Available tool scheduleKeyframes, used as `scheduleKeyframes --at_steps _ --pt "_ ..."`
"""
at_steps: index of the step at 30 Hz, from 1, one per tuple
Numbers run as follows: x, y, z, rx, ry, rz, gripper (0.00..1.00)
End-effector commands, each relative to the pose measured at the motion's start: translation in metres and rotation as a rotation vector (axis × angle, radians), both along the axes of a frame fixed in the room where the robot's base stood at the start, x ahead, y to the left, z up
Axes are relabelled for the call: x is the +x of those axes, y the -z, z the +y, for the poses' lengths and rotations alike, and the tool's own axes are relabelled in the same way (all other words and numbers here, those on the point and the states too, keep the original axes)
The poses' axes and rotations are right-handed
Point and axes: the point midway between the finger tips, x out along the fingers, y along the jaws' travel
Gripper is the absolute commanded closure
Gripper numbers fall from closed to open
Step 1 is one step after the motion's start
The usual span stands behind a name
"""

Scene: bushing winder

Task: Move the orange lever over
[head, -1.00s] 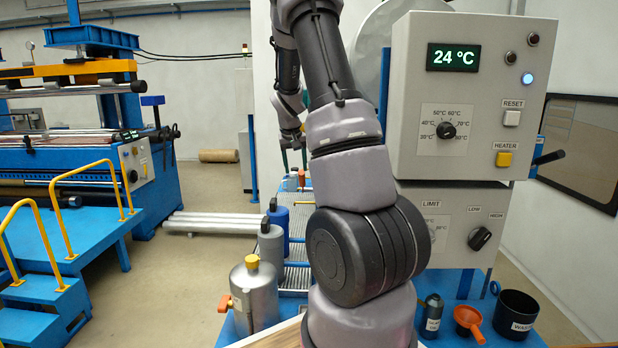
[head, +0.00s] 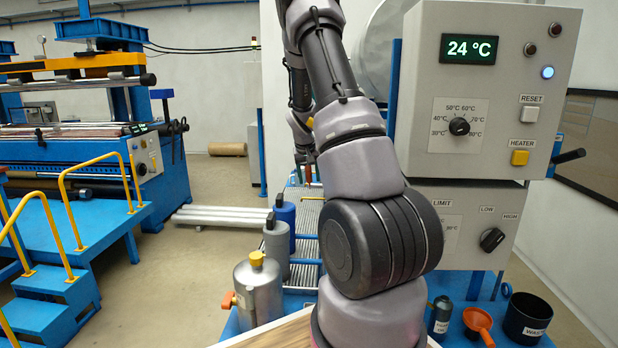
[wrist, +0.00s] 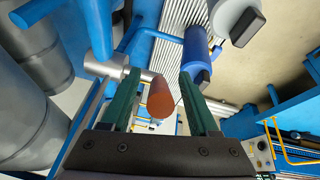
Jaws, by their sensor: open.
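The orange lever shows in the wrist view as a rounded orange-brown grip (wrist: 160,97) at the end of a silver shaft. My gripper (wrist: 160,84) is open, with its two green fingers on either side of the grip. Gaps show between the grip and both fingers, so they look apart. In the head view my gripper (head: 308,176) is small and far off, beyond my arm, above the blue-framed grating. A small orange bit shows between its fingers there, too small to make out well.
A grey control box (head: 480,90) reading 24 °C stands close to the right of my arm. A silver canister (head: 257,290) with an orange tap, a grey bottle (head: 276,245) and a blue bottle (head: 285,222) stand left of the arm. A black pot (head: 527,318) stands front right.

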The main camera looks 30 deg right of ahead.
Motion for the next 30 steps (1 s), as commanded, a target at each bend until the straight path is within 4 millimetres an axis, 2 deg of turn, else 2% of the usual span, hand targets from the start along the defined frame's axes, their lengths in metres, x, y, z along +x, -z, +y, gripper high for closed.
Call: scheduleKeyframes --at_steps 4,6,9,30 --pt "0.0001 -0.0003 0.0001 0.0 0.0 0.0 0.39" --pt "0.0001 -0.0004 0.0003 0.0 0.0 0.0 0.66" --pt "0.0 -0.0005 0.0003 0.0 -0.001 0.0 1.0" --pt "-0.0001 -0.0007 0.0004 0.0 -0.001 0.0 1.0"
